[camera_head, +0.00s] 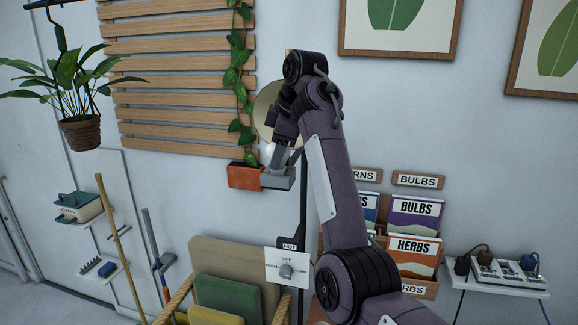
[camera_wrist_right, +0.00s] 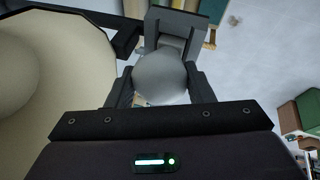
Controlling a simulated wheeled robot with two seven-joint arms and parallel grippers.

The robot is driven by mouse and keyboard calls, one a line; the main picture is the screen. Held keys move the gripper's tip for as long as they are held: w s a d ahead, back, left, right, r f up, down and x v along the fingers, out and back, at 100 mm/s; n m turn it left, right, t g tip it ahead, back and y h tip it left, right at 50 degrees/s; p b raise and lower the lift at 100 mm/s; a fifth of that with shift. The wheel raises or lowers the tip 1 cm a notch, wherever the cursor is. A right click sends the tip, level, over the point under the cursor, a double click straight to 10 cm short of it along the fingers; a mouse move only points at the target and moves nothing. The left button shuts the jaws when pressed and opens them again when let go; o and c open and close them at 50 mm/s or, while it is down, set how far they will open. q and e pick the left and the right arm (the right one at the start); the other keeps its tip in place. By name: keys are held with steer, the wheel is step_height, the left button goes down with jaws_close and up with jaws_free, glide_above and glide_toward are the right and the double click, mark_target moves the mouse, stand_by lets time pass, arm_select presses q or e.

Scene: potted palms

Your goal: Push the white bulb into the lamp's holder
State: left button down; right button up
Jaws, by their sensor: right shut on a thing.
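The white bulb (camera_wrist_right: 160,78) is between the fingers of my right gripper (camera_wrist_right: 161,88) in the right wrist view, with a grey block-like part just beyond it. I cannot tell whether the bulb touches that part. In the head view my right gripper (camera_head: 280,158) is near the lamp, and a bit of the bulb (camera_head: 270,149) shows beside its fingers. The lamp's round beige shade (camera_head: 264,108) is partly hidden behind my right arm. The shade (camera_wrist_right: 60,75) fills the left of the wrist view. The holder's opening cannot be made out. My left gripper is not in view.
An orange planter (camera_head: 244,177) with a trailing vine hangs just left of the gripper. Seed packets (camera_head: 414,215) stand to the right.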

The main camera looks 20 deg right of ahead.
steer(key=shift+f, duration=0.15)
steer(key=o, duration=1)
steer(key=shift+o, duration=0.2)
